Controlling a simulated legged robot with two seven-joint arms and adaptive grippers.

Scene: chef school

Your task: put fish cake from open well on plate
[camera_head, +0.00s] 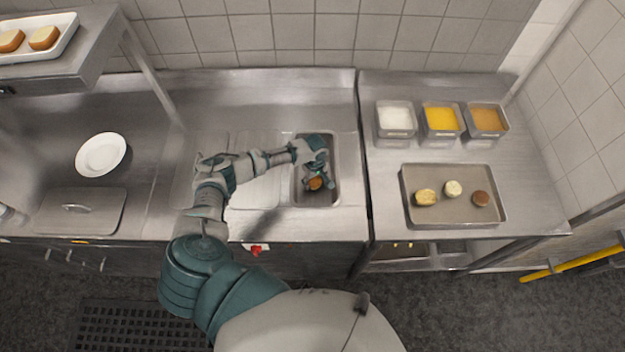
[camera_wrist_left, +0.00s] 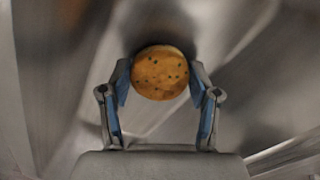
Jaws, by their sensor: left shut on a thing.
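The fish cake (camera_wrist_left: 160,73) is round and orange-brown with dark specks. In the left wrist view it sits between the fingertips of my left gripper (camera_wrist_left: 158,84), which is shut on it. In the head view my left gripper (camera_head: 316,170) reaches down into the open well (camera_head: 327,197), and the fish cake (camera_head: 316,183) shows below the fingers. I cannot tell whether it still touches the well floor. The white plate (camera_head: 101,154) lies flat on the counter at the left and looks empty. My right gripper is not in view.
Closed lids (camera_head: 256,190) cover the wells left of the open one. A metal lid (camera_head: 80,211) lies in front of the plate. A tray (camera_head: 453,211) with several food pieces and three filled containers (camera_head: 441,120) stand at the right. A raised shelf (camera_head: 93,50) overhangs the back left.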

